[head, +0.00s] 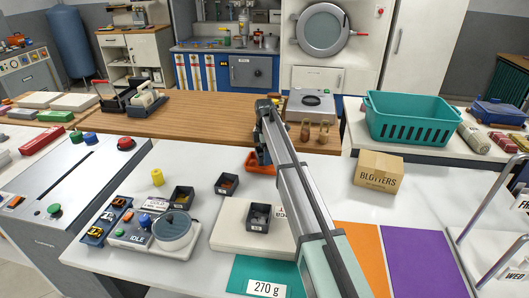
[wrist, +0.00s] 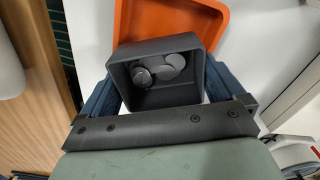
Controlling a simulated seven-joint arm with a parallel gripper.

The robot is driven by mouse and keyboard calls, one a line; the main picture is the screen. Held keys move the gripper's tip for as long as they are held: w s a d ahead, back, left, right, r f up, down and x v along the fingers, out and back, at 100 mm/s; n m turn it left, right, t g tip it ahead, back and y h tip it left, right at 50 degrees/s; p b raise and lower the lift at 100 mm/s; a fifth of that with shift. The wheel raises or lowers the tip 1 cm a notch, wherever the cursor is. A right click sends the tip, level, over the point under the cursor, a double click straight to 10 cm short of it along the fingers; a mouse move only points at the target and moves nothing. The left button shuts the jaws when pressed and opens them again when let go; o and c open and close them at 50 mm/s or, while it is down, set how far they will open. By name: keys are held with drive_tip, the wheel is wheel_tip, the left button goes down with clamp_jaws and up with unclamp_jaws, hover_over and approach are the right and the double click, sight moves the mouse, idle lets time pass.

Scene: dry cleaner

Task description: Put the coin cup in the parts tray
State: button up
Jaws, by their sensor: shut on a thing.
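My gripper (wrist: 160,84) is shut on the coin cup (wrist: 165,98), a dark square cup with several grey discs in it. In the wrist view its blue fingers press on two opposite sides of the cup. An orange tray (wrist: 207,18), which looks like the parts tray, lies just beyond and partly under the cup in that view. The cup overlaps the tray's near side; I cannot tell whether it touches it. In the head view the tray (head: 261,169) is partly behind my arm, my gripper (head: 263,154) is above it, and the cup is hidden.
Other dark cups stand nearby: one (head: 182,198) by the yellow knob, one (head: 228,184) nearer the tray, and one (head: 259,217) on a white board. The Blotters box (head: 378,171) stands right of my arm.

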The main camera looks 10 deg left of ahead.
drive_tip(key=shift+f, duration=0.35)
drive_tip(key=o, duration=0.7)
drive_tip(key=shift+r, duration=0.1)
wheel_tip(320, 180, up, 13)
drive_tip(key=shift+r, duration=0.1)
